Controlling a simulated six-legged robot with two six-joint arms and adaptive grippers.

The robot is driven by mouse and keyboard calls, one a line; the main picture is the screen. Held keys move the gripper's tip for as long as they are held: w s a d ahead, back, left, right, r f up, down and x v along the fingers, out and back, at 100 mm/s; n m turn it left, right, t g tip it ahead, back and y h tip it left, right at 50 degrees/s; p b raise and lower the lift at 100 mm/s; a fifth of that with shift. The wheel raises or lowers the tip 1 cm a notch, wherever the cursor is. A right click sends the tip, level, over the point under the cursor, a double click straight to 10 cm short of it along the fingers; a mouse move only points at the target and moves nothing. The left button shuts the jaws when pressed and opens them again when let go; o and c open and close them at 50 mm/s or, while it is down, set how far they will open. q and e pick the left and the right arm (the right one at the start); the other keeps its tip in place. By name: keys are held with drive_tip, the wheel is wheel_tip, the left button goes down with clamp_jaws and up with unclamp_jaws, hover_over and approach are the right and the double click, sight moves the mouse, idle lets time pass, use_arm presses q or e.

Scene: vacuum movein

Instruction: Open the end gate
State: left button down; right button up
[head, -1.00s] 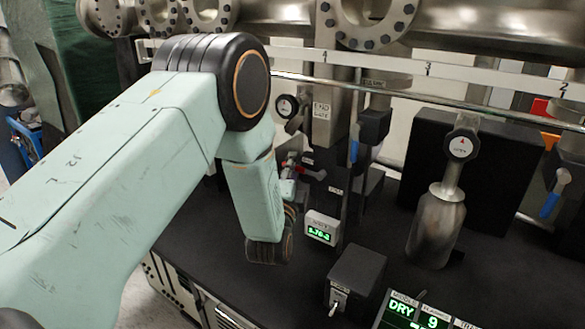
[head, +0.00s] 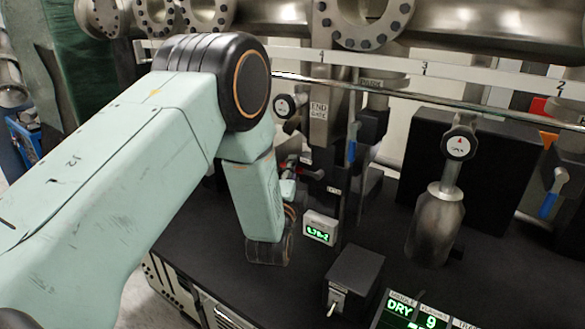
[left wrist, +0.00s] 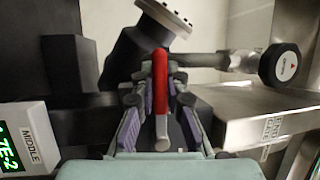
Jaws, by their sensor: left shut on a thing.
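The end gate, a grey metal block labelled END GATE (head: 319,112), stands behind and right of my left gripper; its label shows sideways in the left wrist view (left wrist: 271,128). A lever with a red handle (left wrist: 160,85) and a pale metal end lies between my left gripper's (left wrist: 158,98) purple-padded fingers, which are shut on it. My right gripper is out of view.
A round gauge (head: 284,106) sits left of the gate. A small green readout (head: 320,228) and a black switch box (head: 354,279) stand on the black bench near my left wrist. A metal cylinder (head: 437,228) stands to the right. Pipes and a rail cross above.

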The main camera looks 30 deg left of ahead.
use_arm(q)
drive_tip(key=shift+s+a+f, duration=0.1)
drive_tip(key=shift+f, duration=0.05)
drive_tip(key=d+f+n+g+h+p, duration=0.1)
drive_tip(key=d+f+n+g, duration=0.1)
drive_tip(key=n, duration=0.3)
drive_tip(key=s+d+f+n+g+h+p, duration=0.1)
drive_tip(key=d+f+n+g+h, duration=0.1)
drive_tip(key=n, duration=0.2)
drive_tip(key=d+f+n+g+h+p, duration=0.1)
drive_tip(key=d+f+n+g+p, duration=0.1)
drive_tip(key=n, duration=0.3)
drive_tip(key=shift+s+d+f+n, duration=0.15)
drive_tip(key=shift+d+f+n, duration=0.15)
drive_tip(key=shift+d+f, duration=0.25)
drive_tip(key=shift+f+n+h, duration=0.1)
drive_tip(key=shift+n+h, duration=0.2)
drive_tip(key=shift+h, duration=0.2)
drive_tip(key=shift+d, duration=0.2)
drive_tip(key=c, duration=1.8)
unclamp_jaws()
drive_tip(key=o, duration=0.5)
drive_tip(key=shift+d+r, duration=0.3)
drive_tip(key=shift+c, duration=0.2)
drive_tip(key=shift+a, duration=0.1)
